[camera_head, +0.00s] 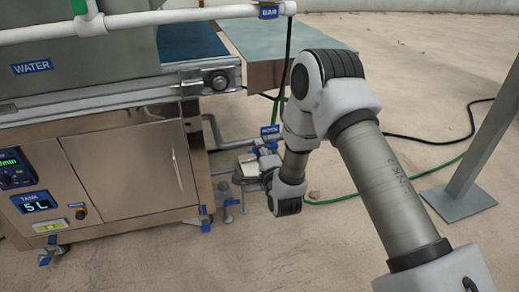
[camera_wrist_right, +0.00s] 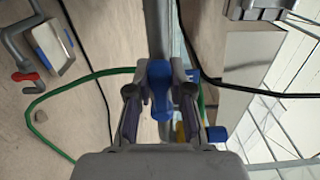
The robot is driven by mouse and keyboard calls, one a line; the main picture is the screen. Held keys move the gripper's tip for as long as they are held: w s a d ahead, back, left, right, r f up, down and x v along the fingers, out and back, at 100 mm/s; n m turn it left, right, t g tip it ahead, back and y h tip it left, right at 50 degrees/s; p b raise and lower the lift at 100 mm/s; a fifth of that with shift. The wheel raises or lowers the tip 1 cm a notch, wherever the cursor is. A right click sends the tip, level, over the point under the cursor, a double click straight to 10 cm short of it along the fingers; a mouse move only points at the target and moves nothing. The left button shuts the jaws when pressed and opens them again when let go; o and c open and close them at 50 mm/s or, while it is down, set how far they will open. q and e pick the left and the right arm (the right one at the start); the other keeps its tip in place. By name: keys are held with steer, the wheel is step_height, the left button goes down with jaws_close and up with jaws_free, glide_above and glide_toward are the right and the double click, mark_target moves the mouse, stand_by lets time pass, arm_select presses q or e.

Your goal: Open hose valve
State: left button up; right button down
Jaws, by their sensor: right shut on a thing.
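The hose valve's blue handle (camera_wrist_right: 160,84) shows in the right wrist view, upright between the two fingers of my right gripper (camera_wrist_right: 160,97). The fingers are shut on it, one on each side. In the head view my right gripper (camera_head: 256,167) is at the pipework beside the machine, under a small blue label (camera_head: 269,130) that seems to read "HOSE". My left gripper is not in view.
The steel cabinet (camera_head: 122,165) with its displays stands at left. A green hose (camera_wrist_right: 75,90) and black cables run over the floor. A red-handled valve (camera_wrist_right: 25,77) is at the left of the wrist view. A grey post (camera_head: 485,150) stands at right.

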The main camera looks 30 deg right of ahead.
steer(key=c, duration=1)
jaws_free()
steer(key=v, duration=1.2)
